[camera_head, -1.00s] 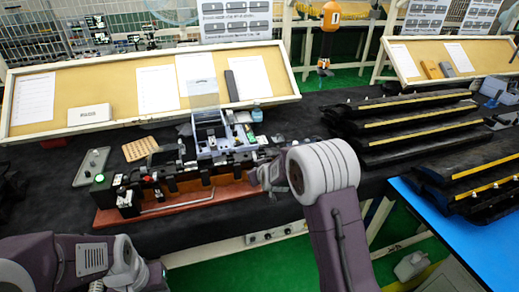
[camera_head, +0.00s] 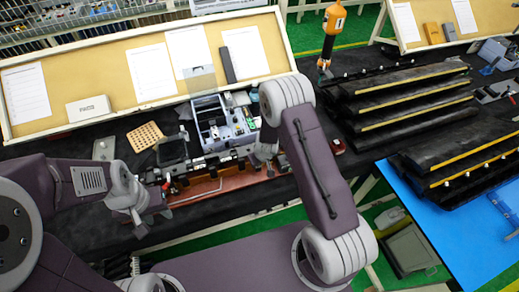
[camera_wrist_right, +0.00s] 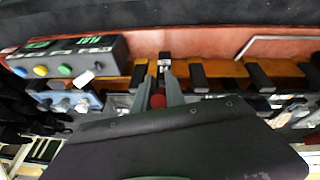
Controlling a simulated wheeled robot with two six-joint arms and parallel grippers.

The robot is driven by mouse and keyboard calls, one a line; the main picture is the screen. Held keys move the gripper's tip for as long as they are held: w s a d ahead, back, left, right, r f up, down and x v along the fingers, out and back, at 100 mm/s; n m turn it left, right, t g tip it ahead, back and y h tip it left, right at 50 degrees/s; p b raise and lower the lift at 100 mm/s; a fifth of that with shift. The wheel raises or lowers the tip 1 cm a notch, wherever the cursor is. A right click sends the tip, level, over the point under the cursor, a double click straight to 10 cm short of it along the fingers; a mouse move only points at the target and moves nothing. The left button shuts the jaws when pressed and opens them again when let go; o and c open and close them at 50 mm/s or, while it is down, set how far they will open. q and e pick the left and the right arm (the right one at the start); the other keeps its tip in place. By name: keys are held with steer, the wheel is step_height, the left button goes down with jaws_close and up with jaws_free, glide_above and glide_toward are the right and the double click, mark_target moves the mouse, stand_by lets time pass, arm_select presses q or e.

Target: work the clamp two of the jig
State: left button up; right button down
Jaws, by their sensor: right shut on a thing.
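The jig (camera_head: 215,188) is a long reddish-brown base with a row of black clamps along it, in the middle of the dark table. In the right wrist view the jig base (camera_wrist_right: 205,42) runs across the top, with several black-tipped clamps (camera_wrist_right: 198,75) below it. My right gripper (camera_wrist_right: 158,92) is shut on a red-tipped clamp handle (camera_wrist_right: 158,101), between its two grey fingers; the large dark gripper body hides what lies below. I cannot read that clamp's number. My left gripper (camera_head: 140,226) hangs at the jig's left end; its finger opening is unclear.
A control box (camera_wrist_right: 65,57) with coloured buttons sits beside the jig. Stacked black trim strips (camera_head: 400,100) lie to the right, near a blue table (camera_head: 450,225).

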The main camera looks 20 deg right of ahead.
stand_by(0.5)
steer(key=c, duration=1.4)
jaws_free()
steer(key=shift+w, duration=0.1)
steer(key=p+v, duration=0.2)
steer(key=v, duration=0.7)
